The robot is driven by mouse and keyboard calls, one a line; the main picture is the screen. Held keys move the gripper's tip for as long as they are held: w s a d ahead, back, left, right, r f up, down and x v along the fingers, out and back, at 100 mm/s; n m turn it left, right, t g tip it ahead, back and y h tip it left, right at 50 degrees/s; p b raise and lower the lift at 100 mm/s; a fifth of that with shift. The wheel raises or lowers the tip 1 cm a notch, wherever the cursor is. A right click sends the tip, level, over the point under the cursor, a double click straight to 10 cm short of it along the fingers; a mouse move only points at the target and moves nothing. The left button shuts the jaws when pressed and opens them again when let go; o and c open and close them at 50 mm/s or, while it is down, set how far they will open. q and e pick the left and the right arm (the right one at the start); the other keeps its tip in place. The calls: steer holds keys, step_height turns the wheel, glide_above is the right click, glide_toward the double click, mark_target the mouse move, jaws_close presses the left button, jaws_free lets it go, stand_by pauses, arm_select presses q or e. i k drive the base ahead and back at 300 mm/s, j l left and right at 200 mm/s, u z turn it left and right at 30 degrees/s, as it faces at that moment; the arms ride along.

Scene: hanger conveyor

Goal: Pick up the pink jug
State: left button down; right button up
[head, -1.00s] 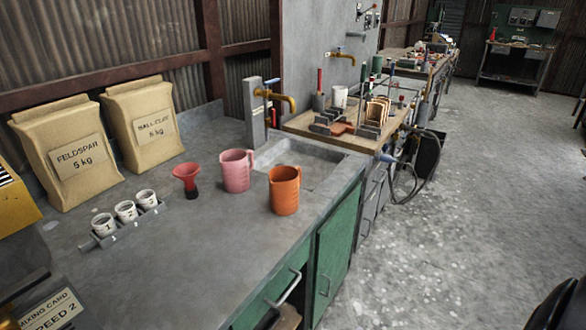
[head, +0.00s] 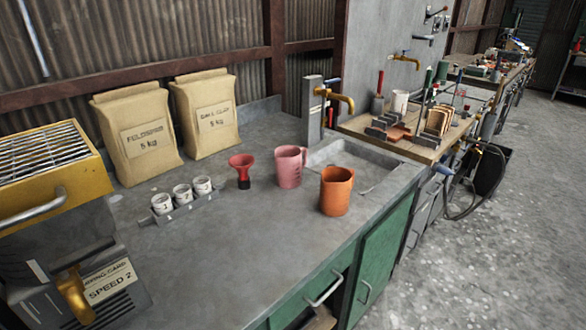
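The pink jug (head: 288,168) stands upright on the grey counter (head: 235,238), with its handle at its right side. An orange jug (head: 335,192) stands in front of it to the right, and a red funnel-shaped cup with a dark base (head: 241,168) stands to its left. Nothing covers the pink jug. Neither of my grippers shows in the head view.
Three white numbered cups (head: 182,194) sit in a grey rack. Two paper sacks (head: 137,140) stand at the back. A sink (head: 350,165) with a brass tap (head: 340,99) lies behind the jugs. A yellow machine (head: 50,165) stands at left. The front counter is clear.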

mark_target(288, 167)
steer(key=i+l, duration=0.3)
steer(key=l, duration=0.15)
steer(key=i+l+u, duration=0.1)
steer(key=i+l, duration=0.2)
steer(key=l, duration=0.15)
